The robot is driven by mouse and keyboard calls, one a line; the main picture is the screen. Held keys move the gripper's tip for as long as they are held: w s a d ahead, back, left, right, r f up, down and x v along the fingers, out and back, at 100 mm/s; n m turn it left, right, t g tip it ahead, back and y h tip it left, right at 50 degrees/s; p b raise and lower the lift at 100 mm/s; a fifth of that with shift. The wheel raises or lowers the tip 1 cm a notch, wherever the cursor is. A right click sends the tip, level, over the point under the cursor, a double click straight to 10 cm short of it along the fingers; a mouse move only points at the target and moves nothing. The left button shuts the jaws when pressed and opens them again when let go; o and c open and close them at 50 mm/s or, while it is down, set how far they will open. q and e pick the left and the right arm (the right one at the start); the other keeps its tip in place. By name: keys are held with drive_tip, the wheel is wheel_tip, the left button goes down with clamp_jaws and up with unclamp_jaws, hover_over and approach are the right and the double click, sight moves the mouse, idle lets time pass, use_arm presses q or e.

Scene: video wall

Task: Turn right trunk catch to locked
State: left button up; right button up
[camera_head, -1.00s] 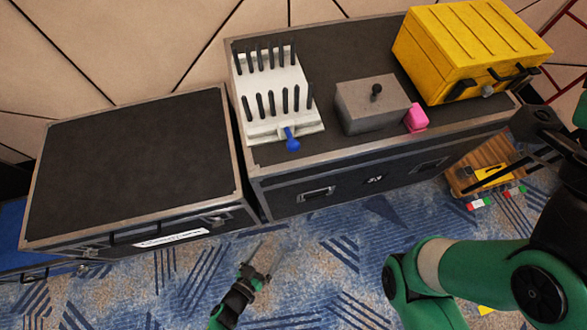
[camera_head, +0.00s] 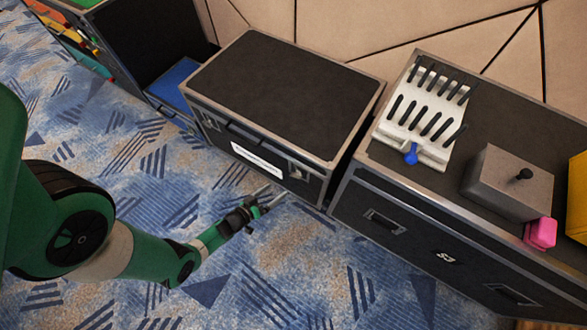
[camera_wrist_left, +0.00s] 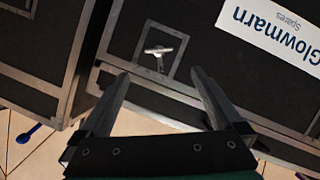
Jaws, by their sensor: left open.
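The trunk (camera_head: 285,90) is a black case with metal edges and a white label (camera_head: 257,159) on its front. Its right catch (camera_head: 296,171) sits near the front's right end; in the left wrist view this small metal T-shaped catch (camera_wrist_left: 158,51) lies in a square recessed plate. Its handle runs roughly level there, slightly tilted. My left gripper (camera_head: 268,198) is open and empty in front of the trunk, just below the catch. In the left wrist view its fingertips (camera_wrist_left: 160,73) lie either side of the catch, apparently not touching it. My right gripper is out of view.
A second black case (camera_head: 500,105) stands close on the right, bearing a white rack (camera_head: 425,115) with a blue handle, a grey box (camera_head: 505,185) and a pink block (camera_head: 540,233). The trunk's left catch (camera_head: 209,121) also shows. Patterned carpet in front is clear.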

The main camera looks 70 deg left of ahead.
sight(296, 176)
use_arm(q)
drive_tip(key=b+x, duration=0.6)
drive_tip(key=x, duration=0.4)
drive_tip(key=shift+w+f, duration=0.3)
drive_tip(key=shift+w, duration=0.05)
drive_tip(key=shift+w+a+b, duration=0.25)
drive_tip(key=shift+w+b, duration=0.1)
drive_tip(key=shift+w, duration=0.05)
drive_tip(key=c, duration=1.4)
drive_tip(key=shift+r, duration=0.1)
drive_tip(key=shift+d+m+g+y, duration=0.1)
drive_tip(key=shift+m+g+y, duration=0.2)
drive_tip(key=shift+m, duration=0.5)
drive_tip(key=shift+w+d+r+m+g+y+p, duration=0.1)
drive_tip(key=shift+w+r+m+g+y+p, duration=0.1)
drive_tip(key=shift+m+g+y+p, duration=0.45)
drive_tip(key=shift+f+m, duration=0.15)
drive_tip(key=shift+m, duration=0.3)
drive_tip(key=shift+s, duration=0.1)
